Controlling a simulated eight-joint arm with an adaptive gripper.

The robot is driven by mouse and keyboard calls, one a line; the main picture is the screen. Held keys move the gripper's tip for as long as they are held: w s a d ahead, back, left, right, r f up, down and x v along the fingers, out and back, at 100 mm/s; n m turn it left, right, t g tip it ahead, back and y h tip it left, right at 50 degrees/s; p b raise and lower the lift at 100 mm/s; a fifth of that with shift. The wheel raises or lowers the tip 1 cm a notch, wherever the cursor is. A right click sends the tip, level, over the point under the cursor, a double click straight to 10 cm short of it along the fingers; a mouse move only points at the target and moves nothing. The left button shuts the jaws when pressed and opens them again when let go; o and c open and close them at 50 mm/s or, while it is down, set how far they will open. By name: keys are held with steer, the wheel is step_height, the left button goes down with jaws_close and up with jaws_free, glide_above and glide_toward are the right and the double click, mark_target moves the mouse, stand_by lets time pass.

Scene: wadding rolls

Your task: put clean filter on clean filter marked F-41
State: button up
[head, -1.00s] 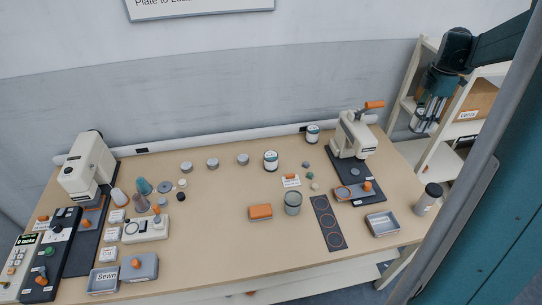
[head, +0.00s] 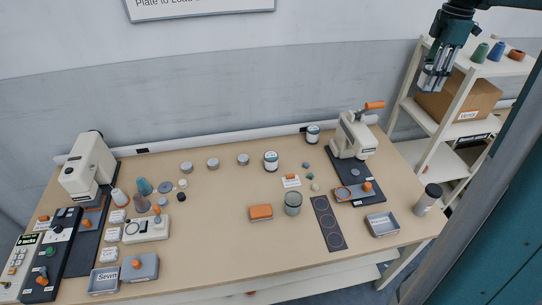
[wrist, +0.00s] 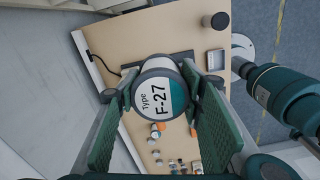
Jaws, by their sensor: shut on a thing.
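My gripper (head: 436,78) is high at the right, above the table's back right and in front of the shelf. It is shut on a round canister with a white and green lid, the filter (wrist: 163,95), which reads "Type F-27" in the wrist view. The filter sits between both green finger pads, its lid facing the camera. On the table stand two similar white canisters with dark bands, one (head: 271,161) near the middle and one (head: 313,134) at the back by the press. Their markings are too small to read, so I cannot tell which is F-41.
A cream press (head: 352,135) with an orange handle stands at the table's right. The shelf (head: 420,115) holds a cardboard box (head: 478,100) and spools. A glass jar (head: 293,203), an orange block (head: 261,212) and a dark strip (head: 328,224) lie mid-table. The front centre is clear.

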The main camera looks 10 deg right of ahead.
steer(key=w+a+p, duration=0.2)
steer(key=w+a, duration=0.5)
steer(key=a, duration=0.6)
steer(key=n+p, duration=0.1)
steer(key=p, duration=0.3)
glide_above(271, 155)
step_height(271, 155, down, 25)
steer(key=shift+s+f, duration=0.1)
steer(key=shift+f, duration=0.45)
steer(key=shift+f, duration=0.15)
steer(key=shift+f, duration=2.95)
steer(key=shift+f, duration=0.1)
steer(key=shift+f, duration=1.8)
